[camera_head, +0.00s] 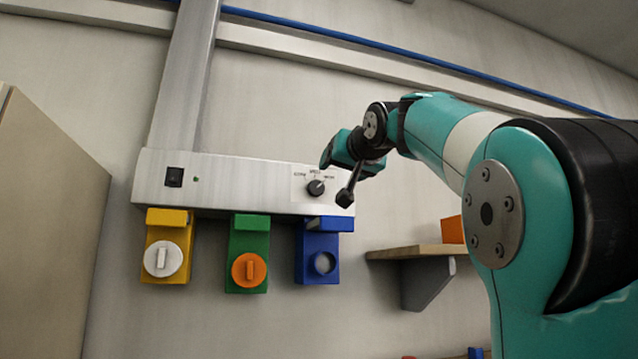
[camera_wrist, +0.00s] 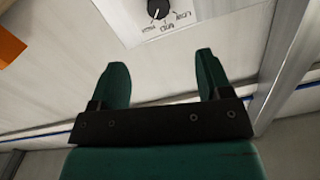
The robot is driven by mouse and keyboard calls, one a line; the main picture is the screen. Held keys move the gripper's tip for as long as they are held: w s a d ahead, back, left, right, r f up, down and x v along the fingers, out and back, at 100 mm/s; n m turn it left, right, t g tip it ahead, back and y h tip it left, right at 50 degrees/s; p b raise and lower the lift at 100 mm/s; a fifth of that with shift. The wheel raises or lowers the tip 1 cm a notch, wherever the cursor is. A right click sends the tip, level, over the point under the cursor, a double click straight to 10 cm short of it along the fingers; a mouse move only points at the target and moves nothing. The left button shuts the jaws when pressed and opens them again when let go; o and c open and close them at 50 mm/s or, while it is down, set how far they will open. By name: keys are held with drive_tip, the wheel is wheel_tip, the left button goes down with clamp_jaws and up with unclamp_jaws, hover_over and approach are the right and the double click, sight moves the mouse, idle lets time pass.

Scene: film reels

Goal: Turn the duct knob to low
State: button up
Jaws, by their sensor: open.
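The duct knob (camera_head: 316,187) is a small black round knob with a light pointer mark, at the right end of a white wall panel (camera_head: 245,176). In the head view the pointer seems to lean up and right. The knob also shows at the top edge of the wrist view (camera_wrist: 158,8), partly cut off, with its labels below it. My gripper (camera_wrist: 161,66) is open, its two teal fingers apart with nothing between them. The knob lies beyond the fingertips, not touched. In the head view my gripper (camera_head: 336,153) is just above and right of the knob.
Below the panel hang a yellow box (camera_head: 155,220), a green box (camera_head: 237,271) with an orange dial, and a blue box (camera_head: 312,240). A wooden shelf (camera_head: 405,252) with an orange box (camera_head: 453,230) is at the right. A grey duct (camera_head: 187,80) rises above the panel.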

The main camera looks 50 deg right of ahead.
sight(317, 187)
drive_tip(key=p+x, duration=0.2)
drive_tip(key=x, duration=0.3)
drive_tip(key=r+p+x, duration=0.1)
drive_tip(key=p+x, duration=0.2)
drive_tip(key=x, duration=0.2)
drive_tip(key=p+x, duration=0.3)
drive_tip(key=x, duration=0.3)
drive_tip(key=shift+s+d+r, duration=0.1)
drive_tip(key=shift+d+r, duration=0.05)
drive_tip(key=shift+d, duration=0.1)
drive_tip(key=shift+w+d, duration=0.25)
drive_tip(key=shift+w, duration=0.15)
drive_tip(key=c, duration=0.9)
